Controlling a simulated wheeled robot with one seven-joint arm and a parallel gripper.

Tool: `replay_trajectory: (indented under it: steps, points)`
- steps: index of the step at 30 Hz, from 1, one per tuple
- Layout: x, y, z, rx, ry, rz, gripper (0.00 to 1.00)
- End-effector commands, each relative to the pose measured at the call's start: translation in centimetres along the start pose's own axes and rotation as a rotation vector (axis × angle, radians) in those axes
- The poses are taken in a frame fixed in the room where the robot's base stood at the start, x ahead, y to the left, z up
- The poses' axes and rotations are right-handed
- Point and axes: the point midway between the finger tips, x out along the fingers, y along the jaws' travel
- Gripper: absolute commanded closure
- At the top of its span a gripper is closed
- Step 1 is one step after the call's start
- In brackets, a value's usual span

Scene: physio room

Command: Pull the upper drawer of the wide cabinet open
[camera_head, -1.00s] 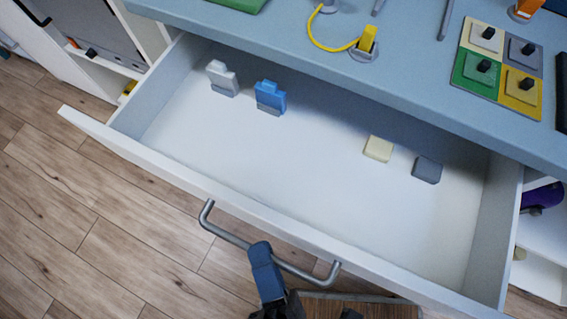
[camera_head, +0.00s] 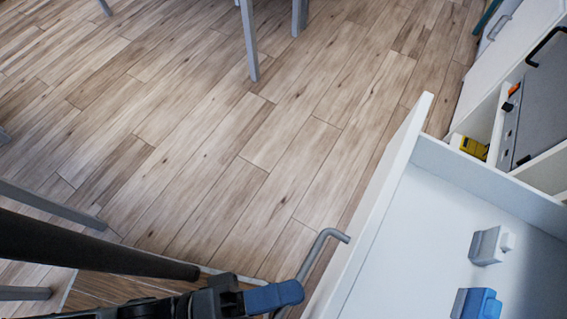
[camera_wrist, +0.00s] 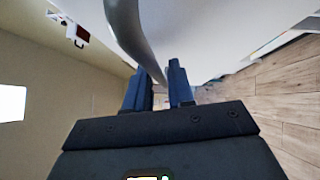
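The upper drawer stands pulled far out; its white front (camera_head: 385,200) runs down the right part of the head view, and part of its inside shows. Its grey bar handle (camera_head: 318,245) sticks out from the front. My gripper (camera_head: 275,297) is at the handle, with a blue fingertip against the bar. In the wrist view the curved handle (camera_wrist: 128,30) runs down between the two blue fingers of my gripper (camera_wrist: 160,85), which look closed around it. The lower part of the handle is out of the head view.
A white-grey block (camera_head: 487,246) and a blue block (camera_head: 476,304) are in the drawer. Cabinet shelves with a yellow item (camera_head: 470,146) are at the right. Grey furniture legs (camera_head: 248,40) stand at the top and left. The wooden floor (camera_head: 250,150) between is clear.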

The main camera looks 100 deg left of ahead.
Motion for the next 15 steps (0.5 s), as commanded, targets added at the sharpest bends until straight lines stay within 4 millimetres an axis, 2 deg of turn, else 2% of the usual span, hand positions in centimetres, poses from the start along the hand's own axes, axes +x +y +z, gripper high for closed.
replay_trajectory:
  steps: [1, 4, 11, 15]
  points:
    - [0.01, 0.01, -0.02, 0.0, 0.0, 0.0, 0.72]
    - [0.02, 0.03, -0.03, 0.001, 0.001, 0.001, 0.62]
    - [0.0, 0.06, -0.05, 0.001, 0.001, 0.001, 0.62]
    - [-0.92, 0.0, -0.12, 0.002, 0.002, -0.001, 0.62]
